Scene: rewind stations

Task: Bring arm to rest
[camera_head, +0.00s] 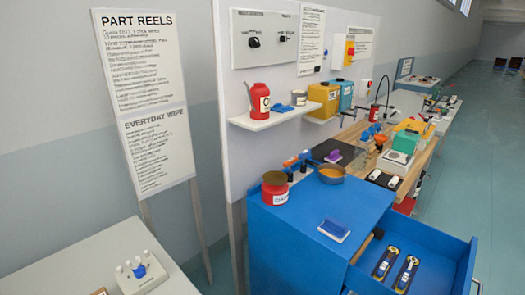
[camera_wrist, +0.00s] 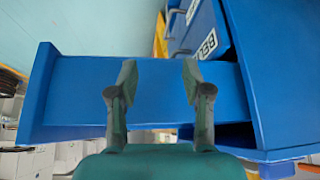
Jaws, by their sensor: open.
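My gripper (camera_wrist: 158,75) shows in the wrist view, its two fingers apart with nothing between them. Behind the fingers is a plain blue panel of the pulled-out drawer (camera_wrist: 80,95); whether they touch it I cannot tell. The blue cabinet (camera_wrist: 240,60) is at the right of that view. In the head view the drawer (camera_head: 462,268) stands open from the cabinet (camera_head: 285,240). Two dark-and-yellow items (camera_head: 385,263) (camera_head: 406,272) lie inside it. My arm and gripper do not show in the head view.
On the cabinet top are a red jar (camera_head: 275,190), a pan (camera_head: 331,174) and a blue-and-white pad (camera_head: 334,230). A wooden bench (camera_head: 350,133) with several devices runs behind. A pale table (camera_head: 65,262) is at lower left. Open floor (camera_head: 480,150) lies at right.

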